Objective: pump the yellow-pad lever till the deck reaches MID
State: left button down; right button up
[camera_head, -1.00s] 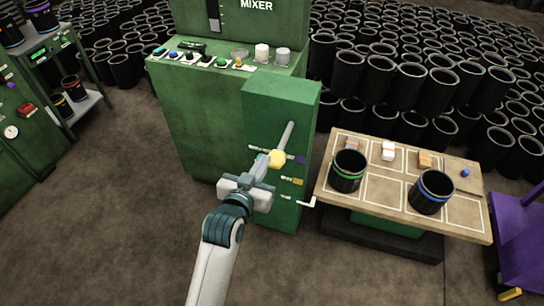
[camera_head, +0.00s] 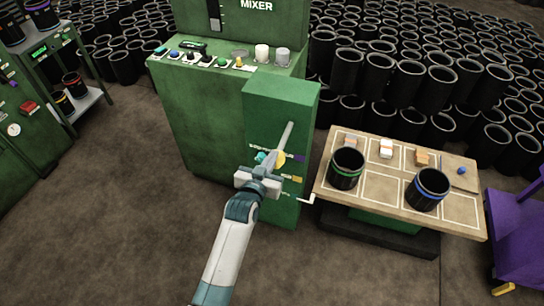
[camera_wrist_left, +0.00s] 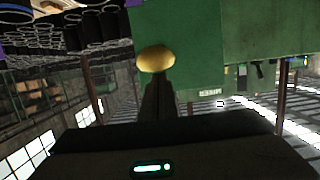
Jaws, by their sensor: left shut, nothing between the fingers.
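The lever's yellow pad (camera_head: 281,158) is at the front of the green pedestal (camera_head: 283,98), below a slanted grey rod. My left gripper (camera_head: 268,164) is shut and empty, with its tip at the pad; contact is unclear. In the left wrist view the pad (camera_wrist_left: 156,59) sits just beyond the shut fingers (camera_wrist_left: 158,98). The tan deck (camera_head: 379,190) stands to the right, bearing two black sleeves. A white pointer (camera_head: 312,197) at its left edge is near the lowest of several marks on the pedestal. The mark lettering is too small to read. My right gripper is not in view.
The green mixer cabinet (camera_head: 200,110) with knobs and cups stands behind the pedestal. Many black sleeves (camera_head: 410,80) fill the back. A purple cart (camera_head: 515,225) is at the right edge. The floor at front left is clear.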

pick_arm(q)
jog(key=shift+f, duration=0.1)
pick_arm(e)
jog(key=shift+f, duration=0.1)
